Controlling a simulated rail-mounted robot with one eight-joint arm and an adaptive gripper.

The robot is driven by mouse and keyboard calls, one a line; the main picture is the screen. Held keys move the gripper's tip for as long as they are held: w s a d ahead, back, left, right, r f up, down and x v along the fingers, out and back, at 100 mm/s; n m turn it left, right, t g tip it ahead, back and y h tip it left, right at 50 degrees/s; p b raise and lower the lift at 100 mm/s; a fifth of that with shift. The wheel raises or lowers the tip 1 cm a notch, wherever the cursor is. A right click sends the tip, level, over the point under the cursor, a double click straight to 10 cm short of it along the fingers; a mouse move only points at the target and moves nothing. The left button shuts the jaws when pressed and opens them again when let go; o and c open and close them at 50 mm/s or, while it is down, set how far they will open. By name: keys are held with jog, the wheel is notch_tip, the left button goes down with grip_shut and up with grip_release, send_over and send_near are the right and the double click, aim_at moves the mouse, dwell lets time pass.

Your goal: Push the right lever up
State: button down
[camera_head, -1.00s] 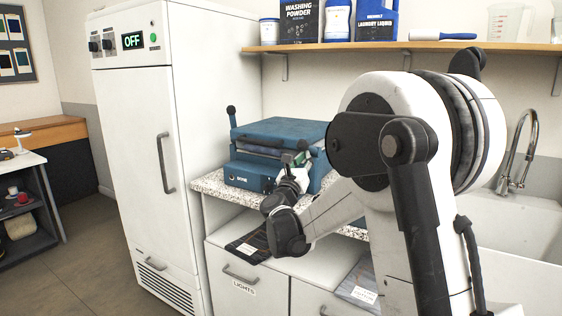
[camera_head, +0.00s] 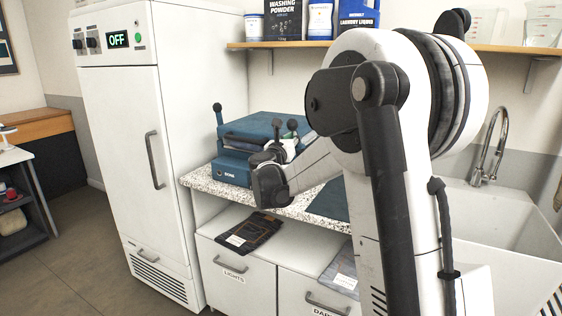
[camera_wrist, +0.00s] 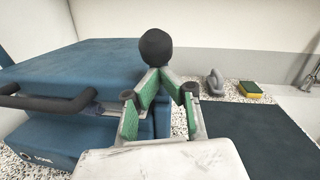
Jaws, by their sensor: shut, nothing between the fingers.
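The blue press (camera_head: 262,127) stands on the speckled counter; it fills the left of the wrist view (camera_wrist: 90,62). Its left lever (camera_head: 217,107) stands upright with a black knob. The right lever's black ball knob (camera_wrist: 157,47) shows just beyond my fingertips, at the press's right side. My gripper (camera_wrist: 166,78) is shut and empty, its green-padded fingers converging just below the knob in the picture. Whether they touch the lever cannot be told, and its stem is hidden behind them. In the head view my gripper (camera_head: 284,147) is partly hidden by my wrist, in front of the press's right side.
The press's dark front handle (camera_wrist: 45,103) reaches out left of my fingers. A dark blue mat (camera_wrist: 255,135), a sponge (camera_wrist: 250,89) and a grey item (camera_wrist: 216,82) lie to the right. A tall white cabinet (camera_head: 120,150) stands left, and a shelf (camera_head: 400,44) runs above.

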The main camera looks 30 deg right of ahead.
jog(key=shift+w+d+r+p, duration=0.4)
jog(key=shift+d+r+p, duration=0.15)
jog(key=shift+r, duration=0.25)
jog(key=shift+w+d+r+p, duration=0.3)
jog(key=shift+w+d+r, duration=0.45)
jog(key=shift+d, duration=0.2)
jog(key=shift+w+r, duration=0.1)
jog(key=s+a+r+p, duration=0.1)
jog(key=s+a+r, duration=0.3)
jog(key=s+a, duration=0.4)
jog(key=shift+s+r, duration=0.4)
jog(key=shift+s, duration=0.05)
jog(key=shift+a+r, duration=0.1)
jog(key=shift+a, duration=0.05)
